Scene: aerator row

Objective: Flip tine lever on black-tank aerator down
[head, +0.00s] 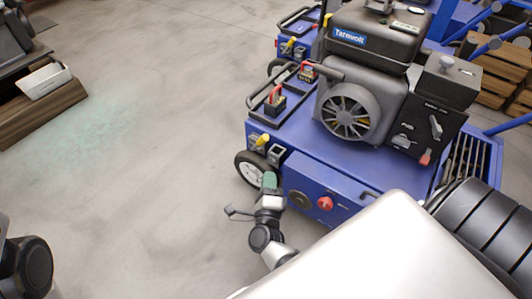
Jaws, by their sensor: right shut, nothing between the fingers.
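The black-tank aerator has a blue deck (345,155), a dark engine (348,112) and a black tank (375,30) with a blue label. A yellow-tipped lever (262,140) stands at the deck's near-left corner. A red knob (325,203) sits on the blue front panel. A black side panel carries a small lever (435,127) and a red-tipped control (425,158). I cannot tell which is the tine lever. My right gripper (269,182) is shut and empty, by the front wheel, below the yellow-tipped lever. My left gripper is out of view.
A second blue aerator (300,28) stands close behind. The black front wheel (250,170) is beside my right gripper. Wooden pallets (507,80) are at the right. The grey floor between is clear.

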